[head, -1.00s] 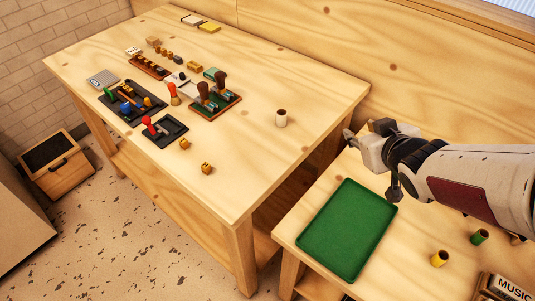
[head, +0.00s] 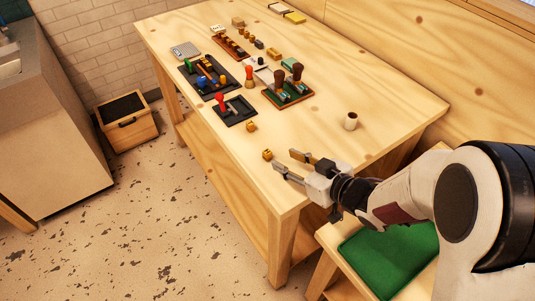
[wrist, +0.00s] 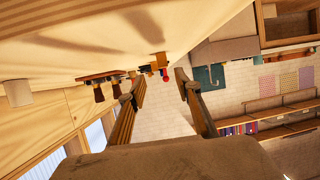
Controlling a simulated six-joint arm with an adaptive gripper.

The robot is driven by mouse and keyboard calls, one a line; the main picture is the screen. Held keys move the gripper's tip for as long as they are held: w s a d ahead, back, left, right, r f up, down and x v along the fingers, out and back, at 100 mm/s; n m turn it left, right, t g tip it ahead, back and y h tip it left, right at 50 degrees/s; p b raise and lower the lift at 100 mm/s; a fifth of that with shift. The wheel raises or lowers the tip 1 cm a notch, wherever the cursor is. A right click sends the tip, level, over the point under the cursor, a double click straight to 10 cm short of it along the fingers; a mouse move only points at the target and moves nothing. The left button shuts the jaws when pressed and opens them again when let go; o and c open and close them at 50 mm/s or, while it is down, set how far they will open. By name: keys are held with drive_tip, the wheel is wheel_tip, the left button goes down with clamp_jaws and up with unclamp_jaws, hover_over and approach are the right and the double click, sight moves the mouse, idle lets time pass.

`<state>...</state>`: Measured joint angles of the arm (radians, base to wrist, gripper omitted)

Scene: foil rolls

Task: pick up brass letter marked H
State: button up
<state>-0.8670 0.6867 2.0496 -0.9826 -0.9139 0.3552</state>
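Two small brass blocks, one (head: 267,155) near the table's front edge and another (head: 251,126) farther back, lie on the wooden table. Their markings are too small to read, so I cannot tell which bears an H. My gripper (head: 283,161) is open, with its fingers apart and pointing left, close to the nearer block. I see nothing held between them. In the wrist view the open gripper (wrist: 160,82) shows at the centre, with small table items beyond its fingertips. I cannot tell whether a finger touches the nearer block.
A black tray with a red-handled tool (head: 235,111), a green stand with dark handles (head: 288,93) and a rack of brass pieces (head: 231,46) stand farther back on the table (head: 330,180). A pale cup (head: 351,121) is to the right. A green mat (head: 385,262) lies below right.

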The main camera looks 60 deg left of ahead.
sight(270, 154)
drive_tip(key=shift+s+a+f, duration=0.15)
drive_tip(key=shift+s, duration=0.25)
drive_tip(key=shift+x, duration=1.3)
drive_tip(key=shift+x, duration=2.6)
drive_tip(key=shift+c, duration=0.3)
clamp_jaws()
